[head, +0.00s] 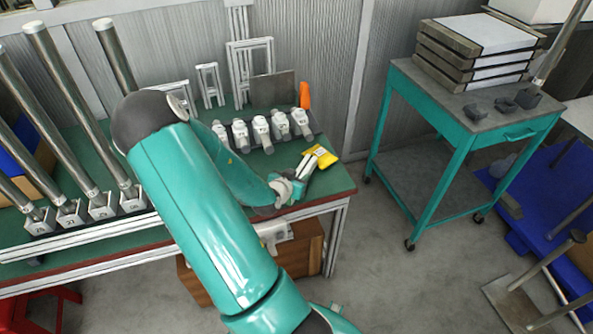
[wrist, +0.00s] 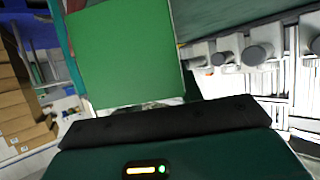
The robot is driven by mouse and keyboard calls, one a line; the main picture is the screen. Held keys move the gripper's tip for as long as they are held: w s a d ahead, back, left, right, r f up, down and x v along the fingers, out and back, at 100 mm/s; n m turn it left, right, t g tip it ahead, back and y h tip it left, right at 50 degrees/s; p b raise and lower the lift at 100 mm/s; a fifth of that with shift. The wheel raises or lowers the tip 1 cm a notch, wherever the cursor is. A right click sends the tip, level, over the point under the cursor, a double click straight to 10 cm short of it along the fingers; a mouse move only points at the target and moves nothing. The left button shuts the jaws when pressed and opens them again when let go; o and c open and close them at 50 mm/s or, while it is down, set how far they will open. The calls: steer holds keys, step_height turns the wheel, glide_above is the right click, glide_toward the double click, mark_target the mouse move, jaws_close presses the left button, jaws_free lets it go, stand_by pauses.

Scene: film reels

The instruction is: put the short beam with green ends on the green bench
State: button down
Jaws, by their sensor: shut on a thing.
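My gripper (head: 297,186) is at the right end of the green bench (head: 335,182), shut on a short pale beam (head: 308,172). In the head view the beam tilts up to the right and shows small, so its ends are unclear. In the wrist view a flat bright green face (wrist: 125,55), which looks like the beam's green end, fills the upper middle just beyond the dark edge of my gripper (wrist: 165,122). The fingertips are hidden there. I cannot tell whether the beam touches the bench.
A yellow item (head: 325,156) lies at the bench's right end, close to the beam. A row of white fittings (head: 262,130) and an orange object (head: 305,95) stand behind. Metal tubes in numbered blocks (head: 103,205) fill the left. A teal cart (head: 450,110) stands right, across clear floor.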

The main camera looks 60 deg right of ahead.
steer(key=shift+f, duration=0.55)
steer(key=shift+f, duration=0.6)
steer(key=c, duration=0.8)
jaws_free()
steer(key=shift+c, duration=0.2)
steer(key=shift+a, duration=0.15)
